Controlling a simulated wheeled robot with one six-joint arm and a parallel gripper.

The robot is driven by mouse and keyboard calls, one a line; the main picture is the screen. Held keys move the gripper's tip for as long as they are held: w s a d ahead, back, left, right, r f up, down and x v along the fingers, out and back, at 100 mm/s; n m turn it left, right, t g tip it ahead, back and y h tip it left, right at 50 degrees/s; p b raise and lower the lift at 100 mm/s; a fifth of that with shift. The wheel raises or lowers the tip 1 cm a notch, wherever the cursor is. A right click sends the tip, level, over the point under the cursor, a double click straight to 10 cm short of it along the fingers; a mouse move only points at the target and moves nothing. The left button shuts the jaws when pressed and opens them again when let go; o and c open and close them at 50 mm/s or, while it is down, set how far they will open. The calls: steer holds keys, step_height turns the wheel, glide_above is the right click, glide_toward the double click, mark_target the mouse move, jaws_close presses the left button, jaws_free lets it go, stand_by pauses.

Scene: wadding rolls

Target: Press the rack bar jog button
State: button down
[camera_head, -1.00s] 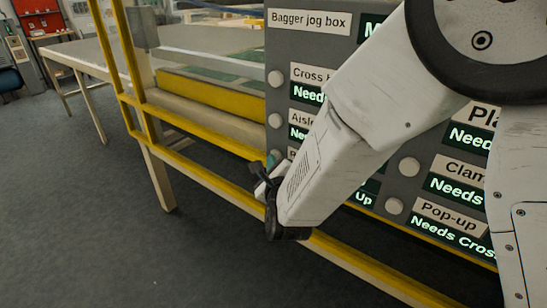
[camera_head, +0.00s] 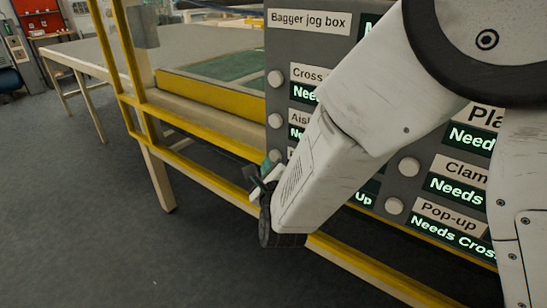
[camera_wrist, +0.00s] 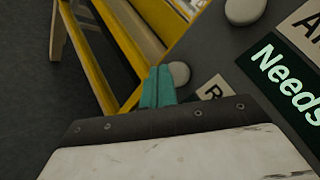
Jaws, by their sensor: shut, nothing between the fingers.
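The grey Bagger jog box (camera_head: 390,168) carries round pale buttons beside white labels and green-lit displays. In the wrist view a pale round button (camera_wrist: 179,74) sits beside a label (camera_wrist: 215,88) on which only an "R" shows; this looks like the rack bar button. In the head view my gripper and arm cover most of that spot. My gripper (camera_wrist: 158,87) is shut and empty, its teal fingertips just left of this button in the wrist view. Whether they touch it I cannot tell. In the head view my gripper (camera_head: 268,168) is at the box's left edge.
The cross button (camera_head: 275,78) and aisle button (camera_head: 276,121) lie above in the same column. Yellow rails (camera_head: 190,170) run left of and below the box. A yellow-sided platform with a green top (camera_head: 215,68) stands behind. Grey floor is clear at left.

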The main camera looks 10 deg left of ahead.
steer(key=s, duration=0.1)
steer(key=s+a, duration=0.1)
steer(key=s, duration=0.1)
steer(key=s+a, duration=0.1)
steer(key=shift+s, duration=0.3)
stand_by(0.5)
